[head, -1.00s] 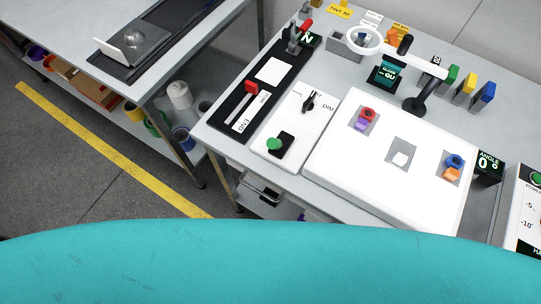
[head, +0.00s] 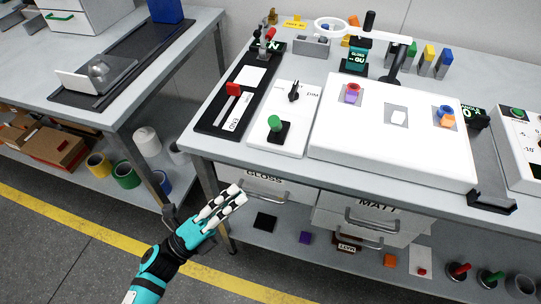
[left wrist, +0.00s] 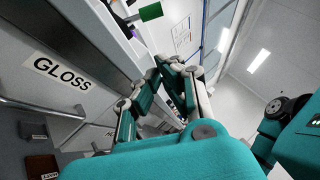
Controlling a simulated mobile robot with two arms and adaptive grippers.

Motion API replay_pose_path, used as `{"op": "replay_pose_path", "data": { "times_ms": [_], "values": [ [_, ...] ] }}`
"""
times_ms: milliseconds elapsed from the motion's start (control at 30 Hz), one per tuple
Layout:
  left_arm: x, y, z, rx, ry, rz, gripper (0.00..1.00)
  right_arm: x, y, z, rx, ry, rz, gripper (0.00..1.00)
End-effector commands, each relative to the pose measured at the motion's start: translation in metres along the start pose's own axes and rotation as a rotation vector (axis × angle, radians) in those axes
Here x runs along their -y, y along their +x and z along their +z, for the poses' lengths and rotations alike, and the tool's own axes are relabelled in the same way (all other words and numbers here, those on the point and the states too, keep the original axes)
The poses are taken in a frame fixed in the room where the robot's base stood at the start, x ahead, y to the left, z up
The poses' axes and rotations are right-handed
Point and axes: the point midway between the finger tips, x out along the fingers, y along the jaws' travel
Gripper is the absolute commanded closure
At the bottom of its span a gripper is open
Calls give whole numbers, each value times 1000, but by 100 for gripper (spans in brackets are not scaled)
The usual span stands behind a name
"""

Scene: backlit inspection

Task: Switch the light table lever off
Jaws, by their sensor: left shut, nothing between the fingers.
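The green-knobbed lever (head: 274,124) stands on a black base on the white control panel (head: 291,139), left of the white light table (head: 390,160). The same green knob shows at the top of the left wrist view (left wrist: 150,12). The panel also carries a black rotary knob (head: 294,93) beside the word DIM. My left gripper (head: 240,194) is shut and empty, in front of the bench and lower than its top, near the GLOSS drawer. It is apart from the lever; its fingers also show in the left wrist view (left wrist: 172,64). My right gripper is not in view.
A black strip with a red-handled slider (head: 234,90) lies left of the panel. A ring lamp (head: 335,27) stands behind the light table. The GLOSS drawer (head: 262,186) and MATT drawer (head: 372,216) hang below the bench edge. Open floor lies at the front left.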

Motion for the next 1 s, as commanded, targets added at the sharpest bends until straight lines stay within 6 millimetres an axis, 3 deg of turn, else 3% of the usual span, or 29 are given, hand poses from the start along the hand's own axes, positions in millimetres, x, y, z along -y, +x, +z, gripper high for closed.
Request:
{"op": "replay_pose_path", "data": {
  "times_ms": [367,867,1000],
  "values": [
    [1,8,1,4,-4,1,100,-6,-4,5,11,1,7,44],
    [2,106,2,4,-5,0,100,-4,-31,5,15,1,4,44],
    [1,119,20,4,-3,2,100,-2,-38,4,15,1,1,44]
  ]
}}
